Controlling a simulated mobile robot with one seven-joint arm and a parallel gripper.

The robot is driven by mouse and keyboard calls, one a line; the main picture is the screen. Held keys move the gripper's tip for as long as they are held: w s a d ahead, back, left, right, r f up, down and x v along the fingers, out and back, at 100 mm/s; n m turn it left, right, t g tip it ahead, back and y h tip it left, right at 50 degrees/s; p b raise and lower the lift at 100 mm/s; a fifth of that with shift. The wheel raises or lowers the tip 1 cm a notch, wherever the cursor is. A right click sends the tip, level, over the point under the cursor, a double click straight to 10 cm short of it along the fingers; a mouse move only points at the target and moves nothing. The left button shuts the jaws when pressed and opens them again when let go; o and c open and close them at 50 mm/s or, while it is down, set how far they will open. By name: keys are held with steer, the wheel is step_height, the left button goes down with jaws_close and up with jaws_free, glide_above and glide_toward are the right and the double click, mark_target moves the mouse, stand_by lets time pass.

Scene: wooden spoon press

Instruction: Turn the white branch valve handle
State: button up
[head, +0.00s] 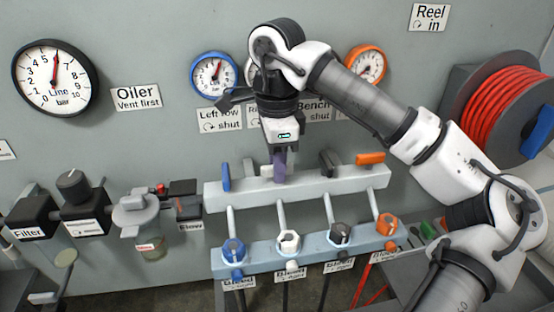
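The pale manifold bar (300,186) runs across the wall in the middle of the head view, with coloured branch handles along its top. A small pale upright piece (248,169) stands right of the blue handle; I cannot tell whether it is the white branch handle. My gripper (280,167) points down at the bar's second branch from the left, between the blue and dark handles. Its purplish-grey fingers cover that spot. Whether they are open or shut on a handle does not show.
The blue handle (226,177) is upright, the dark handle (329,163) tilted, the orange handle (370,158) roughly level. Below, a lower block carries blue (233,249), white (289,242), dark (339,234) and orange (387,224) bleed knobs. Gauges are behind my arm; a red hose reel (505,95) is right.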

steer(key=shift+c, duration=0.3)
jaws_close()
steer(key=shift+n, duration=0.3)
steer(key=n+b, duration=0.1)
steer(key=n, duration=0.2)
steer(key=shift+n, duration=0.3)
steer(key=n, duration=0.4)
steer(key=shift+n, duration=0.3)
steer(key=n, duration=0.4)
steer(key=shift+n, duration=0.3)
steer(key=shift+n+p, duration=0.4)
steer(key=shift+n, duration=1.9)
